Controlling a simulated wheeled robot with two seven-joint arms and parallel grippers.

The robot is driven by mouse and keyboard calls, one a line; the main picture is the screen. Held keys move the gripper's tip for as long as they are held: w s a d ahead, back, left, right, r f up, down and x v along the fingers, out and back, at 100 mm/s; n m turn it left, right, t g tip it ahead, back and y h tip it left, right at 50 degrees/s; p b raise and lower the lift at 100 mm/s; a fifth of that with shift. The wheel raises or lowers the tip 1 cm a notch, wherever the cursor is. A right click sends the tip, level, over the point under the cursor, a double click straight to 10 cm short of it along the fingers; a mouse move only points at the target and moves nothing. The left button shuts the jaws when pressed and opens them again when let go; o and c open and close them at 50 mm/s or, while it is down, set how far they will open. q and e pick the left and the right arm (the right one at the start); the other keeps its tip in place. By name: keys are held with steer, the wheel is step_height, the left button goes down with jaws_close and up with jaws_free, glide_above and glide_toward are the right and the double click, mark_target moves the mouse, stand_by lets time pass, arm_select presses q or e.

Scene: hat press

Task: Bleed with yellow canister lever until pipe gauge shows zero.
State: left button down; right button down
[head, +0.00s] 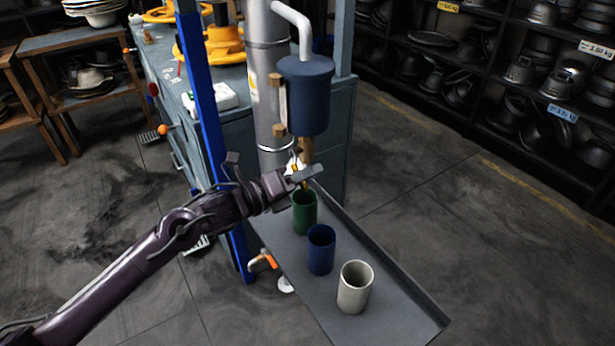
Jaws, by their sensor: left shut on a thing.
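A dark blue canister (305,96) hangs beside a tall grey metal pipe (263,75), joined to it by a white bent tube at the top. A brass outlet (306,148) comes down from the canister. My left gripper (303,174) is just below this outlet, above a green cup. It is shut on a small yellow piece (305,185), apparently the canister lever, mostly hidden by the fingers. A small white part (293,164) shows behind the gripper; I cannot tell what it is. No gauge reading is legible. My right gripper is out of view.
A grey tray (400,290) holds a green cup (305,216), a blue cup (320,252) and a light grey cup (355,287). An orange-handled valve (263,261) sits left of the tray. A blue post (203,90) stands behind my left arm. Floor at right is clear.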

arm_select(q)
steer(key=c, duration=1.4)
jaws_free()
steer(key=shift+o, duration=0.2)
steer(key=shift+a, duration=0.1)
